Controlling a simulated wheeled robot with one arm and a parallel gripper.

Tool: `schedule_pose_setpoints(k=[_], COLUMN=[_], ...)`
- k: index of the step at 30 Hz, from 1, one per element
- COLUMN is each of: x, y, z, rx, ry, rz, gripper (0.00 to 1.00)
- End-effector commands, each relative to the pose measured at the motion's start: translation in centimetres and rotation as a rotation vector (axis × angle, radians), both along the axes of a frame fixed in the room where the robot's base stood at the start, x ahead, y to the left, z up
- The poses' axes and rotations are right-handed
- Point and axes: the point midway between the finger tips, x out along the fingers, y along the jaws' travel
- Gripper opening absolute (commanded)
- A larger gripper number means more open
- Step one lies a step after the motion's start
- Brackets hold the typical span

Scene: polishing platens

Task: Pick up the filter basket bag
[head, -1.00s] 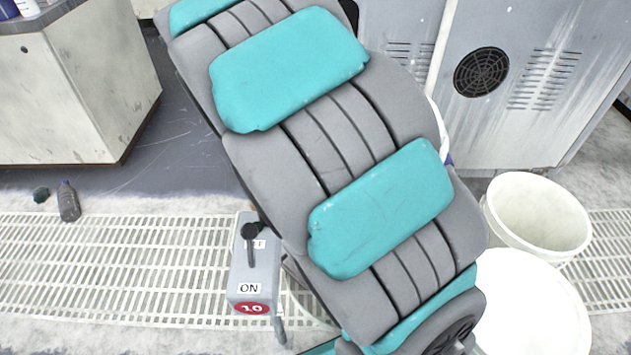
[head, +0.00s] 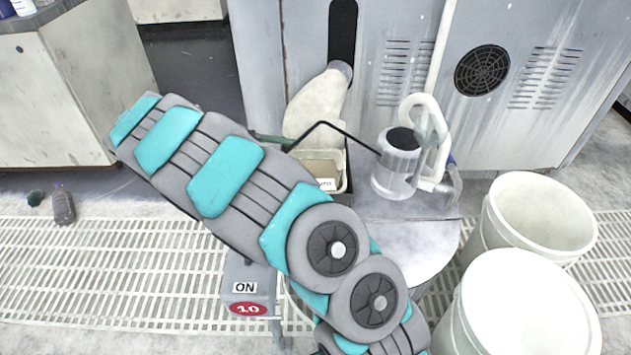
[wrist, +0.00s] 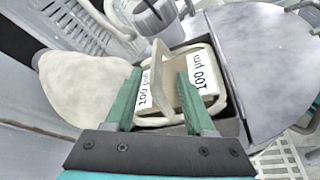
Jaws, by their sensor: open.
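The filter basket bag (wrist: 168,103) is cream, with "100 µm" labels on both sides of a raised middle wall. It sits in a dark open-topped box. In the head view, part of the bag (head: 322,168) shows beside my arm, which hides the rest. My gripper (wrist: 158,76) is open in the wrist view, with green fingers over the bag. One finger is on each side of the raised middle wall. I cannot tell whether the fingers touch it. The gripper is largely hidden behind my arm in the head view.
A rounded cream piece (wrist: 85,92) lies left of the box in the wrist view. A round grey table (head: 400,235) holds a clear container (head: 397,165). Two white buckets (head: 525,300) (head: 540,215) stand at right. A grey switch box (head: 250,285) is in front.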

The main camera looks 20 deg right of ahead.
Motion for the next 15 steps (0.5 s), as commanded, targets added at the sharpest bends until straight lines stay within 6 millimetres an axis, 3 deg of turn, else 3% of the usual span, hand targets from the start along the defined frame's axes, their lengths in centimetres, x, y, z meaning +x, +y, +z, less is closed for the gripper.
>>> schedule_pose_setpoints(k=[11,15], x=[-0.4,-0.5], y=[-3.2,-5.2], z=[-1.0,-1.5], rx=[-0.001,-0.003], ry=[0.002,0.004], rz=[-0.002,-0.004], gripper=[0.55,0.55])
